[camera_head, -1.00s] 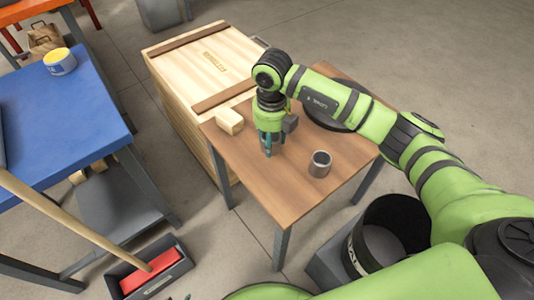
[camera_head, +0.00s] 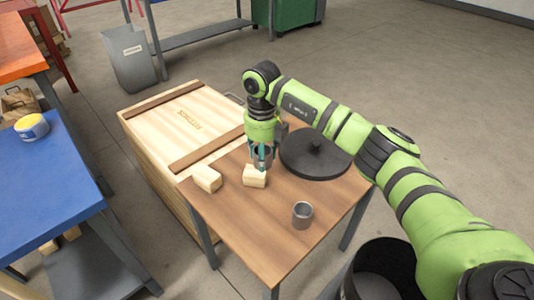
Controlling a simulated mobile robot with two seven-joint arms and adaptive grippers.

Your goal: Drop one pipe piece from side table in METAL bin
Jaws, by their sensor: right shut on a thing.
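My right gripper (camera_head: 262,163) is above the brown side table (camera_head: 240,235), pointing down. Its teal fingers are shut on a grey pipe piece (camera_head: 262,153), mostly hidden between them. A second grey pipe piece (camera_head: 302,215) stands upright on the table, open end up, to the right of the gripper. A round black bin (camera_head: 372,262) stands on the floor past the table's lower right side, partly hidden by my right arm; its lettering is not readable now. My left gripper is not in view.
Two pale wooden blocks lie on the table, one (camera_head: 207,179) at the left and one (camera_head: 254,177) just under the gripper. A black round plate (camera_head: 316,155) lies at the back right. A wooden crate (camera_head: 185,130) stands behind. A grey labelled bin (camera_head: 130,60) stands farther off.

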